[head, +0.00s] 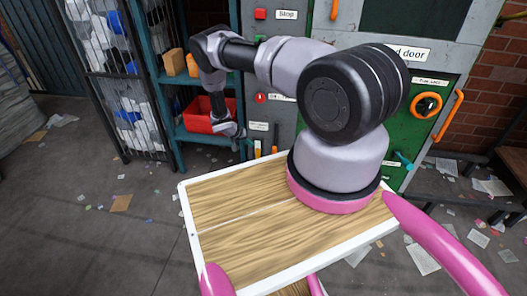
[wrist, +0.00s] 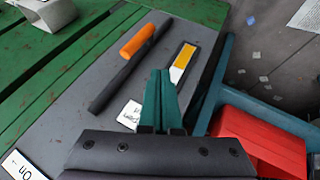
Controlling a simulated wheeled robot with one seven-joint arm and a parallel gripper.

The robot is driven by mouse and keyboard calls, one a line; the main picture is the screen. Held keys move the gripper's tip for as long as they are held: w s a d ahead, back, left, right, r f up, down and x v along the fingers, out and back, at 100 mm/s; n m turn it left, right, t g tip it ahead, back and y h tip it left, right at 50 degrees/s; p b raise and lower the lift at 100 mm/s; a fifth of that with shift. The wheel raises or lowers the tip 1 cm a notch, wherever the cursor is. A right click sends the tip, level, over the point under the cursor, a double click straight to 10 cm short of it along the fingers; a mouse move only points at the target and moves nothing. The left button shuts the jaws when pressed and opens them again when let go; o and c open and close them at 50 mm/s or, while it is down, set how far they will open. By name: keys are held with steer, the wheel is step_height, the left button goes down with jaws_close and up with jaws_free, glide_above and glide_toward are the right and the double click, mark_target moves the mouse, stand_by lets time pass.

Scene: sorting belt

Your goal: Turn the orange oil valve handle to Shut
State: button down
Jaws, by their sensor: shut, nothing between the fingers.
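The oil valve handle is a dark bar with an orange grip at one end. In the wrist view the orange grip (wrist: 137,41) is at the upper end, and the bar runs slanting down to the left. My gripper (wrist: 162,72) has teal fingers pressed together, empty, between the handle and a yellow-and-white strip (wrist: 183,62). They appear apart from the handle. A small label plate (wrist: 131,115) lies partly behind the fingers, its text unreadable.
A red bin (head: 208,114) sits on the teal shelf left of the panel; it also shows in the wrist view (wrist: 258,140). A green door (head: 425,125) with an orange bar and ring is on the right. Papers litter the open floor.

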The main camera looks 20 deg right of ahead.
mark_target(275, 152)
steer(key=shift+f, duration=0.25)
steer(key=d+f, duration=0.7)
steer(key=d, duration=0.2)
steer(key=shift+d+f, duration=0.2)
steer(key=shift+f, duration=0.2)
steer(key=shift+d+r, duration=0.1)
stand_by(0.4)
